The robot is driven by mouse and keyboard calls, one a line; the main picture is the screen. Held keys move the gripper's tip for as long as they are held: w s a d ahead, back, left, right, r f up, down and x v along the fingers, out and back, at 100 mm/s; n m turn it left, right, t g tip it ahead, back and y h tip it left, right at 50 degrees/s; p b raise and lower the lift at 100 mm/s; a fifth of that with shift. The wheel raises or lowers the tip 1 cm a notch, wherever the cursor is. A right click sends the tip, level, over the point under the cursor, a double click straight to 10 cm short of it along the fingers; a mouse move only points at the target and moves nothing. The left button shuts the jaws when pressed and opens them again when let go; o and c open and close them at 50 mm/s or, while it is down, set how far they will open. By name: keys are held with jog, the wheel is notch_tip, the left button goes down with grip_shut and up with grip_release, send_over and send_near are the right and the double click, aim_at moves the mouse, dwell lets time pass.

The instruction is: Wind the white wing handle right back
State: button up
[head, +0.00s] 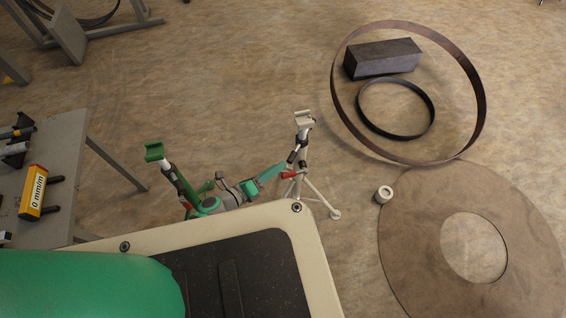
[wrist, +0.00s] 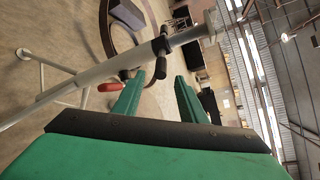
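The white stand (head: 300,160) is upright on splayed legs, with a white cradle head (head: 304,119). In the wrist view its pale post (wrist: 105,69) runs slantwise across, with a dark collar (wrist: 162,46). A dark handle (wrist: 134,74) sticks out beside the collar, and a red grip (wrist: 107,87) is lower down. I cannot make out a white wing handle for certain. In the head view my gripper (head: 281,168) reaches the stand from the left.
A green stand (head: 154,152) is left of my arm. Steel rings (head: 478,78), a dark block (head: 382,58) and a flat disc (head: 410,225) lie right.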

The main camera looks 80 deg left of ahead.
jog(key=shift+v, duration=1.05)
jog(key=shift+w, duration=0.1)
jog(key=w+d+n+h, duration=0.3)
jog(key=w+d+n, duration=0.1)
jog(key=d, duration=1.1)
jog(key=d+r+n+h, duration=0.1)
jog(key=d+r+n, duration=0.3)
jog(key=d, duration=0.6)
jog(key=w+d+r+n+t+h, duration=0.1)
jog(key=d+r+n, duration=0.3)
jog(key=d, duration=0.6)
jog(key=d+r+n+h, duration=0.2)
jog(key=d+r+n, duration=0.2)
jog(key=d, duration=0.6)
jog(key=shift+w+d+r+n+t+h, duration=0.3)
jog(key=shift+w+n+t, duration=0.1)
jog(key=shift+n, duration=0.8)
